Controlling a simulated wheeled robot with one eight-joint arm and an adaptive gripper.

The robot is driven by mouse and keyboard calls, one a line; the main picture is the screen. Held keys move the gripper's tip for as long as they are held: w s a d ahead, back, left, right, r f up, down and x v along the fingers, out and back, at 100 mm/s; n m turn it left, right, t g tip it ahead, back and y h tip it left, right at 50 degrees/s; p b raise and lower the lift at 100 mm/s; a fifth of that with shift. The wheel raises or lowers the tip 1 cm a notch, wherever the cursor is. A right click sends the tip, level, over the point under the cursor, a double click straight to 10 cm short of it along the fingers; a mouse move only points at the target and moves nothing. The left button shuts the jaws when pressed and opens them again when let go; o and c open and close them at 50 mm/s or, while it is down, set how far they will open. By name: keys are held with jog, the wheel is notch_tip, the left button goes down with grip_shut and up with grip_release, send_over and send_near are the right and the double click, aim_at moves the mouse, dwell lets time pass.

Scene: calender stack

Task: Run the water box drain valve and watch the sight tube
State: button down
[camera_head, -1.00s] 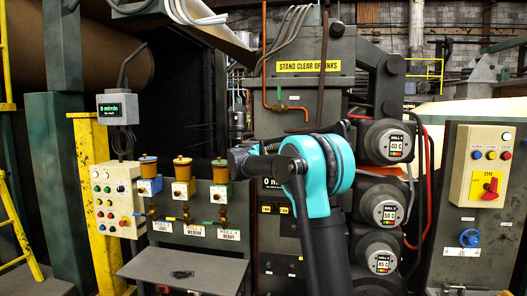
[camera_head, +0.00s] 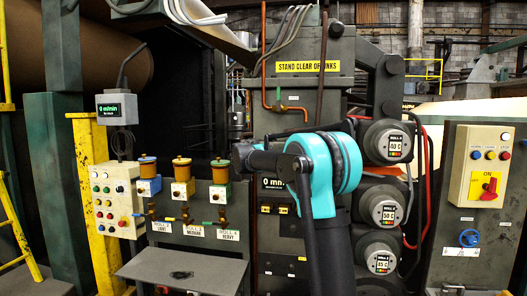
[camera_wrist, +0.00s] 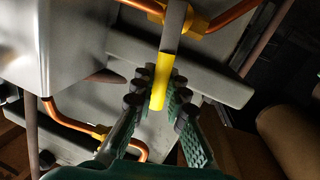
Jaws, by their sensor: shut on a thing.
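In the wrist view, my gripper (camera_wrist: 158,98) is shut on a yellow-sleeved lever handle (camera_wrist: 163,72). Its ridged pads are on either side of the yellow sleeve. The lever's bare grey shank runs up to a brass fitting (camera_wrist: 197,25) on a copper pipe. In the head view, my teal-and-black arm reaches left in front of the machine, and I cannot make out the fingertips or the held lever there. I cannot pick out a sight tube in either view.
A copper pipe (camera_wrist: 72,122) and grey metal housing (camera_wrist: 85,45) lie close around the fingers. In the head view, three roll units (camera_head: 388,142) stand right of my arm. Three amber-topped valve units (camera_head: 183,188) and a yellow post (camera_head: 95,205) stand left.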

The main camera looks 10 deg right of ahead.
jog(key=shift+s+d+m, duration=0.2)
jog(key=shift+d+m, duration=0.4)
jog(key=shift+m, duration=0.3)
jog(key=c, duration=1.5)
grip_release()
jog(key=v, duration=1.2)
jog(key=shift+r, duration=0.25)
jog(key=shift+d, duration=0.1)
